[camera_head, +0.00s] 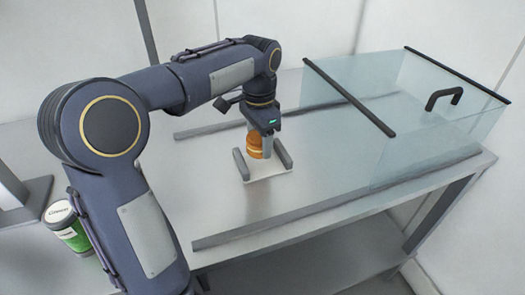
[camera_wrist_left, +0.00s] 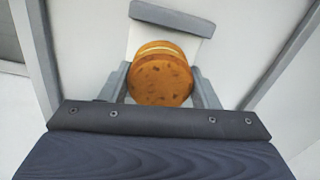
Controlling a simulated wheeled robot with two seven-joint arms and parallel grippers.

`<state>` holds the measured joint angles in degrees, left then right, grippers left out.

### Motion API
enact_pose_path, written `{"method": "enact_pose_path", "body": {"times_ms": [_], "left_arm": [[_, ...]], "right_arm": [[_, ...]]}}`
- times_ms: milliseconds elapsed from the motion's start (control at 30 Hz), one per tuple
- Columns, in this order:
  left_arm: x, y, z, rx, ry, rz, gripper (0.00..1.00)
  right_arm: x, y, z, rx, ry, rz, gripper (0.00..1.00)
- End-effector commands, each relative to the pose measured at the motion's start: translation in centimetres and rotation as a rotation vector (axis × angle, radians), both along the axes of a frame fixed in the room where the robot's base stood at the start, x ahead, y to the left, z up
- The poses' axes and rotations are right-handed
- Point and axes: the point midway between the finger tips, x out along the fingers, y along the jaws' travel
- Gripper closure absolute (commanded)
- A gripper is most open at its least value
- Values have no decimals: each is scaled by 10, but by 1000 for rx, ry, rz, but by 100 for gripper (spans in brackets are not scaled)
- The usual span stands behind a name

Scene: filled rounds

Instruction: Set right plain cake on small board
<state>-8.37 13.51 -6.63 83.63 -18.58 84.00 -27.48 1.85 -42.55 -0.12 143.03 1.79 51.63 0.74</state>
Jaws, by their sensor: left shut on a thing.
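The plain cake (camera_head: 254,143) is a round, golden-brown sandwich with a pale filling band. In the left wrist view the cake (camera_wrist_left: 160,82) shows a speckled round face, with the band along its far edge. My left gripper (camera_head: 263,149) points down at the small board and is shut on the cake, a finger at each side in the wrist view (camera_wrist_left: 160,88). The small white board (camera_head: 268,171) lies beneath, with a grey rail along two opposite sides. I cannot tell whether the cake touches the board. My right gripper is not in view.
A clear glass case (camera_head: 425,125) with black edge bars and a handle stands on the right of the grey metal table (camera_head: 330,195). Raised strips (camera_head: 270,225) run along the table. A green-and-white tub (camera_head: 68,228) stands at lower left. Bare table lies in front of the board.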

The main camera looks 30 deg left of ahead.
Motion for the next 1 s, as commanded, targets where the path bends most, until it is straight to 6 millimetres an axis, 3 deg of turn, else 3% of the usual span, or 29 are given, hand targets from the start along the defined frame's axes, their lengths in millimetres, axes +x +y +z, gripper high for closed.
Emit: {"method": "enact_pose_path", "body": {"times_ms": [167, 367, 767, 800, 967, 1000], "left_arm": [[10, -3, -14, 1, 1, 0, 54], [9, -3, -41, 0, 1, 0, 54], [10, -3, -46, -1, -1, 1, 54], [10, -3, -46, -1, -1, 1, 43], [10, -3, -46, -1, -1, 1, 23], [10, -3, -46, -1, -1, 1, 23]], "right_arm": [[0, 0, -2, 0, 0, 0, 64], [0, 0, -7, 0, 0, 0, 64], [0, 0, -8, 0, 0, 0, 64], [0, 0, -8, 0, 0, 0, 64], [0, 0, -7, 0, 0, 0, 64], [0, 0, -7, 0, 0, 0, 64]]}}
